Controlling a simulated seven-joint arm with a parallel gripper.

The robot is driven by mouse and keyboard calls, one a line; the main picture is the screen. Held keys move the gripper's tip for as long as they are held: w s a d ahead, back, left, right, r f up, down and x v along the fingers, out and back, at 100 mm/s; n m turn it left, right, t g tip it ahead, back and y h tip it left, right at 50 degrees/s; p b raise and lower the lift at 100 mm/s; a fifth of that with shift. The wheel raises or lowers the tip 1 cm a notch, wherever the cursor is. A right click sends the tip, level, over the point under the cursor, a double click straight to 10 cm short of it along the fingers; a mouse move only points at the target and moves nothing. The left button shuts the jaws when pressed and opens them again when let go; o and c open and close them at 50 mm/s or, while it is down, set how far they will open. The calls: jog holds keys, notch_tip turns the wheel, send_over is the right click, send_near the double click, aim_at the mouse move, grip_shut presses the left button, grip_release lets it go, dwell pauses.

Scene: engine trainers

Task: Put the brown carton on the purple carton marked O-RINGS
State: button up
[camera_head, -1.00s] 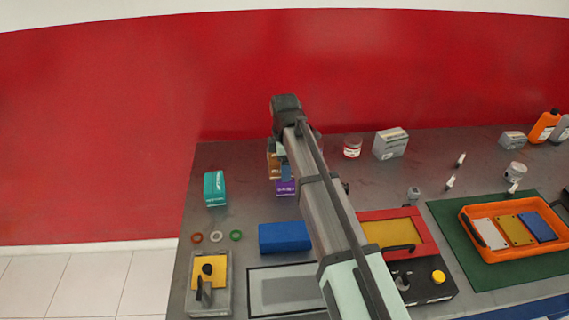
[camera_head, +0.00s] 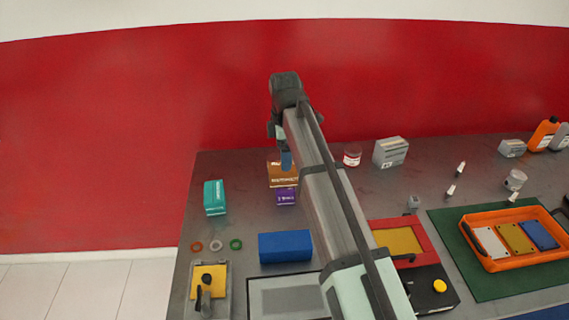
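The brown carton (camera_head: 282,175) shows in the head view at the back left of the bench, with dark lettering on its front face. The purple carton (camera_head: 286,198) with white lettering is directly below it in the picture. The brown carton covers the purple one's top face and looks to rest on it, but the view does not fully settle whether it is on top or just behind.
A teal carton (camera_head: 215,198) stands to the left and a blue block (camera_head: 285,247) in front. A red-lidded jar (camera_head: 352,157) and a grey carton (camera_head: 390,152) stand to the right. Small rings (camera_head: 216,246) lie front left. The bench between the teal and purple cartons is clear.

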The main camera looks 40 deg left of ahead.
jog(key=shift+r, duration=1.9)
